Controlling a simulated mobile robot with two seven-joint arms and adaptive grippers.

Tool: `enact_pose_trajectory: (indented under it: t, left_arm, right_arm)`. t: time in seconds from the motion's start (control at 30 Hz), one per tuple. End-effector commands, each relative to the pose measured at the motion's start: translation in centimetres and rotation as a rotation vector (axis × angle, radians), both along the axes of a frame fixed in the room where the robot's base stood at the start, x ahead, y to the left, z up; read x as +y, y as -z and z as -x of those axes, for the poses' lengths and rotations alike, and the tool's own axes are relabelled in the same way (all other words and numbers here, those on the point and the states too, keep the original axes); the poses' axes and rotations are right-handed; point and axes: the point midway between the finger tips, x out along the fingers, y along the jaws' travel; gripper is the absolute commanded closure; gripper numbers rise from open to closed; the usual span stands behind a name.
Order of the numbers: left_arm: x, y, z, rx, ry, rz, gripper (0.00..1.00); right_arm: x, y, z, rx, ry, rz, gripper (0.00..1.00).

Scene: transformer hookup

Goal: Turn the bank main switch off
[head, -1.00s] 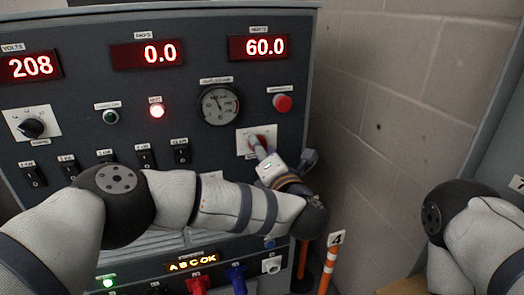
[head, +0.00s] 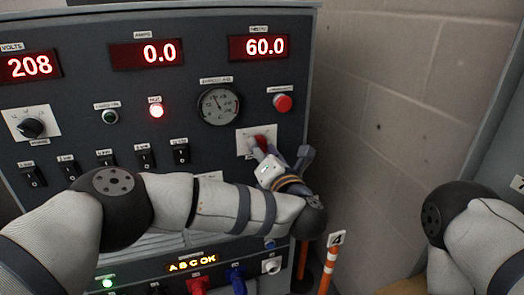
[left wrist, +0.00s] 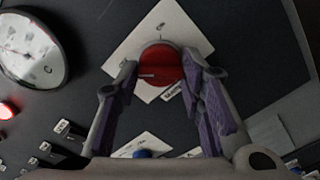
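The bank main switch (head: 261,143) is a red rotary knob on a white square plate, on the right side of the grey panel. In the left wrist view the red knob (left wrist: 162,66) sits between the two fingertips of my left gripper (left wrist: 160,68), which close on its sides. A pale mark shows on the knob's left part. In the head view my left gripper (head: 264,150) reaches up to the knob and partly covers its plate. The plate's markings are too small to read. My right gripper is out of view.
Displays (head: 145,55) read 208, 0.0 and 60.0. A red lamp (head: 156,107) glows, and a red push button (head: 283,103) sits above the switch. A round gauge (head: 218,104) is to its upper left. A block wall (head: 390,90) stands at right, with an orange-white post (head: 328,270) below.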

Motion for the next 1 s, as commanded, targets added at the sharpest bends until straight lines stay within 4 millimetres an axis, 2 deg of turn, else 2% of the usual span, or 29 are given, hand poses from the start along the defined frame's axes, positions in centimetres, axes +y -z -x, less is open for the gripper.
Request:
enact_pose_trajectory:
  t: [0.03,0.07,0.33,0.43,0.8,1.0]
  left_arm:
    - [-0.1,-0.2,0.0,-0.003,0.004,0.001,0.50]
    - [-0.1,-0.2,0.0,-0.003,0.003,0.001,0.45]
    - [-0.1,-0.1,0.0,-0.001,0.002,0.000,0.45]
    - [-0.4,0.0,0.8,0.000,0.004,0.000,0.45]
    - [-3.2,-0.1,9.5,0.000,0.007,0.000,0.45]
    - [-3.8,-0.1,11.4,-0.002,0.004,-0.001,0.45]
  right_arm:
    - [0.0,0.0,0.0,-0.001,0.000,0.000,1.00]
    - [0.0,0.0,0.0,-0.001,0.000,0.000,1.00]
    - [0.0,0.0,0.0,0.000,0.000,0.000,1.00]
    - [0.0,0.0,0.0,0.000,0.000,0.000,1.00]
    - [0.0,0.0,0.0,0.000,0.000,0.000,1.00]
    - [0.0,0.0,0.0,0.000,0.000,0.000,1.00]
